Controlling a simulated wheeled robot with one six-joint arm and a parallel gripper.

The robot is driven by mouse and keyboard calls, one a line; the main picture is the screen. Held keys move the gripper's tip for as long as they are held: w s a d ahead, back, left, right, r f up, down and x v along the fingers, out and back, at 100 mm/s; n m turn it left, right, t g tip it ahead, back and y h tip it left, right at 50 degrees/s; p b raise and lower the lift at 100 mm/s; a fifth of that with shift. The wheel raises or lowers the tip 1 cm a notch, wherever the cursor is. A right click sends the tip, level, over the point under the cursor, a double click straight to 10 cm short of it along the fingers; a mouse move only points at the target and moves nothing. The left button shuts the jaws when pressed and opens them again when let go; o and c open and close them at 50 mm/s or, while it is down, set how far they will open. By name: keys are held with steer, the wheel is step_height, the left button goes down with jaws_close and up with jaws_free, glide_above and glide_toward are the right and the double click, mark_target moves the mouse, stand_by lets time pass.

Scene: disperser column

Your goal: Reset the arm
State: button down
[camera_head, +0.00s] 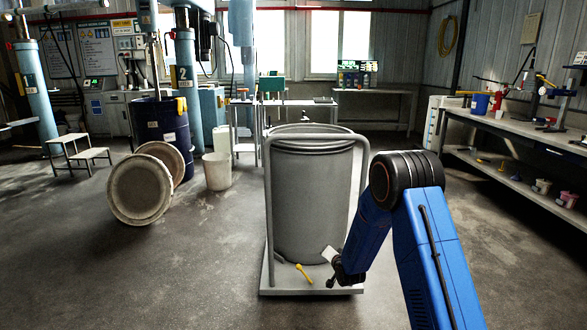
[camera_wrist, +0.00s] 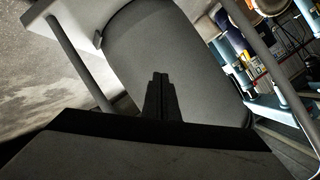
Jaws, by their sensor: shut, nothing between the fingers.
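My blue arm reaches forward and down at the right of the head view. My gripper (camera_head: 333,282) is low beside the front right of a grey drum (camera_head: 310,200), just above the cart's base. In the wrist view my gripper (camera_wrist: 160,78) shows shut, with its fingers together and nothing between them. The drum's grey side (camera_wrist: 185,45) fills the middle of that view beyond the fingers. I cannot tell how close the fingertips are to it.
The drum stands on a cart (camera_head: 300,292) with a tubular frame. A yellow-handled tool (camera_head: 304,272) is at its base. A bucket (camera_head: 217,171), blue drum (camera_head: 160,135) and round lids (camera_head: 138,190) stand left. A workbench (camera_head: 520,128) lines the right. The left foreground floor is clear.

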steer(key=s+d+r+n+g+h, duration=0.1)
steer(key=s+d+r, duration=0.2)
steer(key=s+r, duration=0.35)
steer(key=s+d+r+n+g, duration=0.1)
steer(key=s+d+r, duration=0.15)
steer(key=r, duration=0.65)
steer(key=s+d+r+n+g+h, duration=0.1)
steer(key=s+d+r, duration=0.1)
steer(key=s+r, duration=0.45)
steer(key=s+d+r+g, duration=0.1)
steer(key=s+d+r, duration=0.15)
steer(key=s, duration=0.65)
steer(key=s+d+r+n+g, duration=0.1)
steer(key=s+d+n+g, duration=0.1)
steer(key=s, duration=1.7)
steer(key=s+d+r+n+g, duration=0.1)
steer(key=s+d+r+g, duration=0.1)
steer(key=s, duration=1.7)
steer(key=shift+s+d+r+n+g+h, duration=0.2)
steer(key=shift+d+r+n+g+h, duration=0.1)
steer(key=shift+n+h, duration=0.1)
